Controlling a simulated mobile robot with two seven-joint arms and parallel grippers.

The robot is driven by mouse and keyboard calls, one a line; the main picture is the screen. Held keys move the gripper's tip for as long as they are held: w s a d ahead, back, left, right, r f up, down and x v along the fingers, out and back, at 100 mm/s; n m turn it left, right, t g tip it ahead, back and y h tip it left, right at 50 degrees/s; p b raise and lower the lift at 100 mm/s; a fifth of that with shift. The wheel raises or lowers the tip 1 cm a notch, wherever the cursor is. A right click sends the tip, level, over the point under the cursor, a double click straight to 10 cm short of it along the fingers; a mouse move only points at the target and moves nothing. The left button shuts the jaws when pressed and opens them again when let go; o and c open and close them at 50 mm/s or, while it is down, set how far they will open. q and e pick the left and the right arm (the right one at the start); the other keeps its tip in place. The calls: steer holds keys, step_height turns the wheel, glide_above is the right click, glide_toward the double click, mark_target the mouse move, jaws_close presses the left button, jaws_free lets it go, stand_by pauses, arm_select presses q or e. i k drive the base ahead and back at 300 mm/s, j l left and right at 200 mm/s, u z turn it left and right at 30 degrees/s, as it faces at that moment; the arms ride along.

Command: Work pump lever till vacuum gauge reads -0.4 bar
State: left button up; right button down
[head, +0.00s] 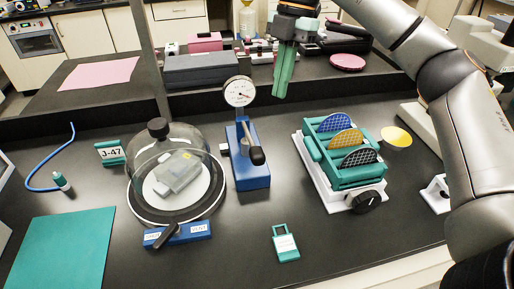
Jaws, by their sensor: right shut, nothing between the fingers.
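The blue hand pump (250,172) stands on the dark bench near the middle. Its lever ends in a black knob (257,156), which leans to the front right. The round white vacuum gauge (239,92) stands on a post above the pump; its needle reading is too small to tell. A clear bell jar (170,165) with a grey device inside stands left of the pump. A blue valve block with a black handle (177,235) lies in front of it. My right gripper (282,92) is shut and empty, with its green fingers pointing down, above and behind the pump to the right. My left gripper is not in view.
A teal rack of wafers (357,175) on a white base stands right of the pump. A teal tag (285,243) lies at the front. A J-47 sign (110,153), a blue tube (45,187) and a teal mat (62,248) are at left. The raised back shelf holds several boxes.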

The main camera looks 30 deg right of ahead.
mark_target(249, 137)
steer(key=k, duration=1)
